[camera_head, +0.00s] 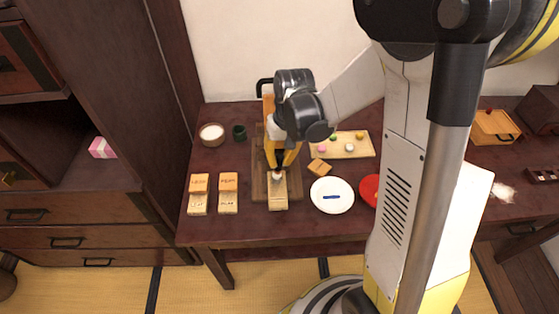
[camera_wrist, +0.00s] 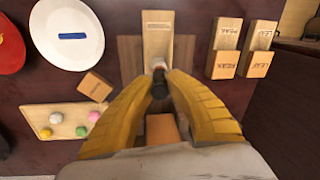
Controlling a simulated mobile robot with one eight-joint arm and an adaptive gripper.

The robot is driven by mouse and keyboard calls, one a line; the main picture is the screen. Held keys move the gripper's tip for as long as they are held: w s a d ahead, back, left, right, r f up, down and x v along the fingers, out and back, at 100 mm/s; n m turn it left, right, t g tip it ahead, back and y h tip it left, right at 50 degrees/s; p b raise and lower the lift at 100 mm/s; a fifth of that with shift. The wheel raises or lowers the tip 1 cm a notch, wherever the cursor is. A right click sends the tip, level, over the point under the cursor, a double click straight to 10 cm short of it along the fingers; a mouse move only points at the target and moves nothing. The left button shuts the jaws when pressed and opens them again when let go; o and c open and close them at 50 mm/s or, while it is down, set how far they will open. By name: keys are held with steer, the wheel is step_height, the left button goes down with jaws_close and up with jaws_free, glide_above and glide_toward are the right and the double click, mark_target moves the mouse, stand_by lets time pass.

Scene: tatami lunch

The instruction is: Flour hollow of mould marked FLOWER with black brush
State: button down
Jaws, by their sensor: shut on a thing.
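My gripper (camera_head: 278,168) is shut on a brush with a dark handle and pale bristles (camera_wrist: 158,65); it also shows in the wrist view (camera_wrist: 160,90). The brush points down at a light wooden mould (camera_head: 278,193), which lies on a brown board (camera_head: 259,183). The mould also shows in the wrist view (camera_wrist: 158,35). The bristles are over or on the near part of the mould; I cannot tell whether they touch. The mould's lettering is too small to read, and its hollow is hidden by the brush and fingers.
Two more pairs of lettered wooden blocks (camera_head: 198,184) (camera_head: 228,181) lie left of the board. A white-filled bowl (camera_head: 211,132) and dark cup (camera_head: 239,132) stand behind. Right are a white plate (camera_head: 331,206) with a blue stick, a red plate (camera_head: 369,187) and a sweets tray (camera_head: 362,151).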

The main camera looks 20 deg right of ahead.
steer(key=shift+r+p, duration=1.9)
steer(key=shift+r, duration=0.9)
steer(key=shift+f, duration=0.1)
steer(key=shift+w+a+f+n, duration=0.4)
steer(key=shift+a+f+n, duration=0.05)
steer(key=shift+f+n, duration=0.15)
steer(key=shift+s+r, duration=0.1)
steer(key=shift+h, duration=0.7)
steer(key=shift+s+f+b, duration=0.2)
steer(key=shift+f+b, duration=1.85)
steer(key=shift+f, duration=0.4)
